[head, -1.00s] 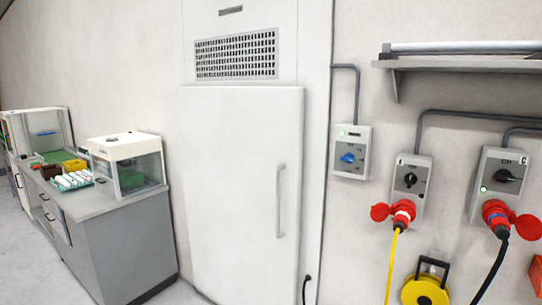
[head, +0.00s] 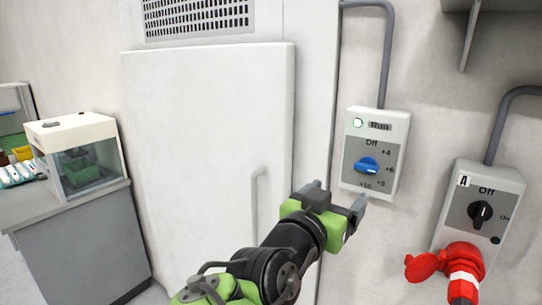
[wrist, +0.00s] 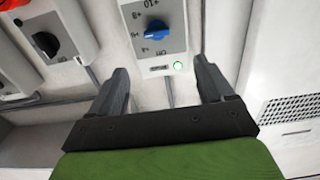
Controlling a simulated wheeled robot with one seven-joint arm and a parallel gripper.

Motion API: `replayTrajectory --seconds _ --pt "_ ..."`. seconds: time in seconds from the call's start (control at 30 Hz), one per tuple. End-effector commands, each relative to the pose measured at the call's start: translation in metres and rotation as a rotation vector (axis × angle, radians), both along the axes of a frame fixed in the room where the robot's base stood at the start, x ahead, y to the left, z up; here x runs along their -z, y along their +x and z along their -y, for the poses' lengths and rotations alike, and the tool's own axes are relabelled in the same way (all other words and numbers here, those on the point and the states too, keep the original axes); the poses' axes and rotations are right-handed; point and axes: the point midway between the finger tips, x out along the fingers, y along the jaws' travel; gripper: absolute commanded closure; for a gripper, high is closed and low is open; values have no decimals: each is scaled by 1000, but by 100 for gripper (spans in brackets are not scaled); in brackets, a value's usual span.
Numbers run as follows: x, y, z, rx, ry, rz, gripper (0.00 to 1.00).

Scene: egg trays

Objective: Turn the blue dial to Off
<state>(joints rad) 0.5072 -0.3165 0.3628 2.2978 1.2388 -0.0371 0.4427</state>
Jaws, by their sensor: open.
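The blue dial (head: 367,166) sits on a grey and white wall box (head: 400,122) with a small display and a round lamp at its top. "Off" is printed above the dial, with +4, +6, +8 and +10 down the right side. The dial lies nearly sideways, its end toward the +6 side; the exact mark is hard to tell. My gripper (head: 335,195) is open and empty, below and left of the dial, apart from it. In the wrist view, upside down, the blue dial (wrist: 154,30) shows beyond the open fingers (wrist: 162,68) and the lamp glows green.
A second box marked A (head: 511,185), with a black dial (head: 480,213) and a red plug (head: 464,268), is to the right. A white cabinet door (head: 200,150) with a handle (head: 255,205) is to the left. Grey conduit (head: 387,60) rises above the blue dial's box.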

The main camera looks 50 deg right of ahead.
Motion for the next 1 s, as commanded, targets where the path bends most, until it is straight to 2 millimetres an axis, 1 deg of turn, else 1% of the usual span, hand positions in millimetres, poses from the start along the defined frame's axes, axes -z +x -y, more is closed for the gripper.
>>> replayTrajectory --seconds 0.07,0.17,0.5,0.6,0.7,0.8,1.0 --pt "0 1 8 3 3 -1 19" --pt "-1 3 28 6 4 -3 19" --pt "-1 16 113 5 3 -4 19" --pt "-1 19 134 4 3 -2 19" --pt "-1 23 147 0 3 -2 19" --pt "0 24 153 -2 3 -1 19" --pt "1 24 154 -3 2 -1 19"
